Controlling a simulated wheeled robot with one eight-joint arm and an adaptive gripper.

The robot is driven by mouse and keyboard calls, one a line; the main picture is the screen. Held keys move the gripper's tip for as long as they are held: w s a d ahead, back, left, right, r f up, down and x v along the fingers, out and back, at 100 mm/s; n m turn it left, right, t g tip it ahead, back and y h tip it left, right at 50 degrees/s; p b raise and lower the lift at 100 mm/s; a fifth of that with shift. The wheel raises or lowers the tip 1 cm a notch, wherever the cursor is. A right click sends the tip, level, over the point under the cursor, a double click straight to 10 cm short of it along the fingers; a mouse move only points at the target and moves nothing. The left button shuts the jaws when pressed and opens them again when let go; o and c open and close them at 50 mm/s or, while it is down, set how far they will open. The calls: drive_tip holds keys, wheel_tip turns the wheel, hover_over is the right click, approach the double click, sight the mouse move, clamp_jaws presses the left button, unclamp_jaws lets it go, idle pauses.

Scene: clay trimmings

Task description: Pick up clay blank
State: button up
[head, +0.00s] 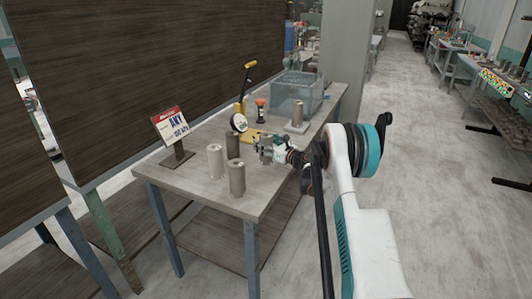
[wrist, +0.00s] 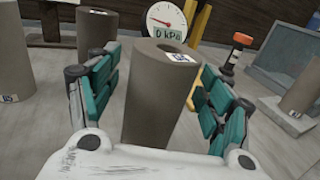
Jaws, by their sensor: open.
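A brown-grey cylindrical clay blank (wrist: 158,100) with a hole in its top and a small white label stands upright between the fingers of my gripper (wrist: 162,80) in the wrist view. The teal-padded fingers are open, one on each side, with a gap visible at least on the left. The blank's lower end is hidden by my gripper's white body in the wrist view.
Similar blanks stand at the left of the wrist view (wrist: 97,32) and nearer the table (head: 185,183) front in the head view (head: 236,180). A gauge (head: 238,122), orange-topped tool (head: 261,110), clear bin (head: 297,95) and sign (head: 170,123) surround them. Another blank (head: 298,113) stands on a plate.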

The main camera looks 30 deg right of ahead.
drive_tip(key=c, duration=1.6)
drive_tip(key=shift+c, duration=0.2)
drive_tip(key=shift+r, duration=0.15)
